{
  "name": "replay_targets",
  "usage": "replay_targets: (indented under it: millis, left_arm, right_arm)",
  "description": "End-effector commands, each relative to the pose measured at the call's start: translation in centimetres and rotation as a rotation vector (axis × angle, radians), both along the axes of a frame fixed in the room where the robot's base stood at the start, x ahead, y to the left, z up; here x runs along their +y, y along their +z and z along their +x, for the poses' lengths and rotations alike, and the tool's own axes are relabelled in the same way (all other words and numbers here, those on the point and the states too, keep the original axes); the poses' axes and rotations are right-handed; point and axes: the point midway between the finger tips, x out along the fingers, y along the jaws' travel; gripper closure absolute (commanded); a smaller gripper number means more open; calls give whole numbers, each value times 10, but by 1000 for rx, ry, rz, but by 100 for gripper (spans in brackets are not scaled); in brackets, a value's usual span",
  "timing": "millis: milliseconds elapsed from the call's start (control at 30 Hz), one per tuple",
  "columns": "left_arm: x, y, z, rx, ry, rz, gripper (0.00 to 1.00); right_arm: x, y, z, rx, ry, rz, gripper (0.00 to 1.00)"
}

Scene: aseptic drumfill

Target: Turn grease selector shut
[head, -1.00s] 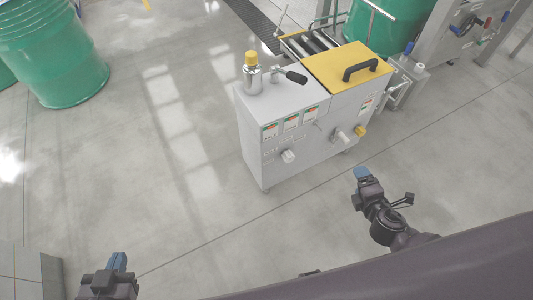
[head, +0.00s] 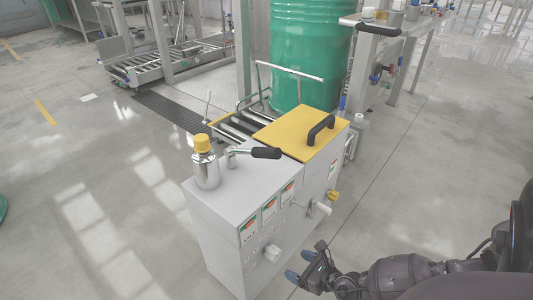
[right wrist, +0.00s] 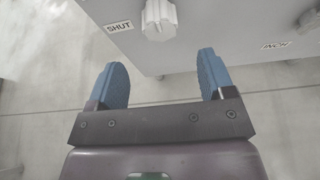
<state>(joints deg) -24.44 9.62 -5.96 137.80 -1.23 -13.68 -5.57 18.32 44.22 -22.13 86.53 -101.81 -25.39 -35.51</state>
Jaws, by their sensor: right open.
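The grey cabinet (head: 245,215) stands in the middle of the head view. A white knob (head: 272,252) sits low on its front face, with other knobs farther right, one white (head: 321,208) and one yellow (head: 333,195). In the right wrist view a white fluted knob (right wrist: 160,18) sits beside a label (right wrist: 118,27) reading SHUT. My right gripper (head: 299,266) is open and empty, close in front of the cabinet. In the right wrist view its blue fingertips (right wrist: 160,75) lie just below the knob, one on each side of its line, not touching it. My left gripper is out of view.
A yellow lid with a black handle (head: 290,138) and a steel bottle with a yellow cap (head: 205,165) are on the cabinet top, beside a black-gripped lever (head: 262,153). A green drum (head: 308,60) stands behind on rollers.

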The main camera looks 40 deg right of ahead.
Motion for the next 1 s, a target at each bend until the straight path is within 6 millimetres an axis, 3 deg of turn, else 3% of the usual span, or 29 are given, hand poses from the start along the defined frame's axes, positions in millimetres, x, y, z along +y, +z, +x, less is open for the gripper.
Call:
replay_targets:
  millis: [500, 700, 1000]
  left_arm:
    - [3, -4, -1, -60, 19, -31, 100]
    - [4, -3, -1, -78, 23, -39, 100]
    - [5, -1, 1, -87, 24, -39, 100]
  right_arm:
    - [7, -33, 72, 3, -2, 4, 24]
    - [8, -37, 87, 1, -3, 4, 24]
    - [8, -37, 90, 0, -3, 4, 24]
